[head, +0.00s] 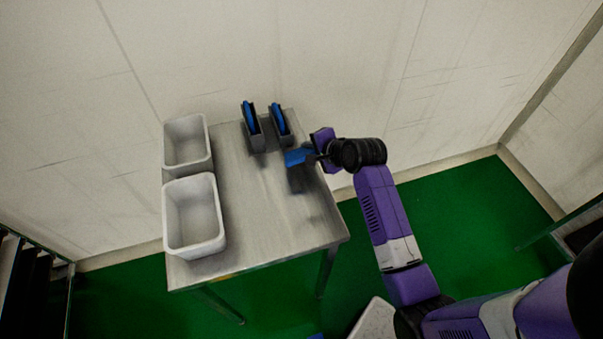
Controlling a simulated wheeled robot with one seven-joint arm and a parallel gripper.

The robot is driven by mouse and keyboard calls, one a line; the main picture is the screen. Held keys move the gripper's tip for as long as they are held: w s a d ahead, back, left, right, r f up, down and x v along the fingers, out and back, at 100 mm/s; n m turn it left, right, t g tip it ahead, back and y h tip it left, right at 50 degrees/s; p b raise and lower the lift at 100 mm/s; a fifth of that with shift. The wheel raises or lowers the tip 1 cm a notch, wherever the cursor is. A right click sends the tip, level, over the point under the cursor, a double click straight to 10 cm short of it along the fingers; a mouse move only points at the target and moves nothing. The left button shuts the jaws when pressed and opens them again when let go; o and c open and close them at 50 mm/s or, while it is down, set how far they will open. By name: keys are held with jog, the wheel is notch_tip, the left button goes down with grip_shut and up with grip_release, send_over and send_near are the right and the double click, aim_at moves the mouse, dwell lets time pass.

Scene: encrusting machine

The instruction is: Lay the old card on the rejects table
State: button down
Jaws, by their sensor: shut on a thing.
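My gripper (316,155) is over the right side of the grey table (262,205). It is shut on a small flat blue piece, the old card (298,157). The card shows to the left of the jaws, and part of it is hidden by them. A dark patch lies on the tabletop just below the card; I cannot tell if it is a shadow or an object. I cannot tell whether the card touches the table.
Two grey holders, a left one (256,143) and a right one (286,141), stand at the table's back with blue and black pieces upright in them. Two white bins, a back one (186,168) and a front one (198,245), stand on the left. The table's front middle is clear.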

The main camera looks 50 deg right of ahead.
jog(key=c, duration=1.6)
grip_release()
jog(key=p+v, duration=0.6)
jog(key=shift+r, duration=0.25)
jog(key=shift+p+v, duration=0.7)
jog(key=shift+v, duration=0.15)
jog(key=shift+s, duration=0.1)
notch_tip(320, 180, up, 8)
jog(key=s+p, duration=0.2)
jog(key=p, duration=0.1)
jog(key=shift+a+f, duration=0.2)
jog(key=shift+a, duration=0.15)
jog(key=shift+s, duration=0.1)
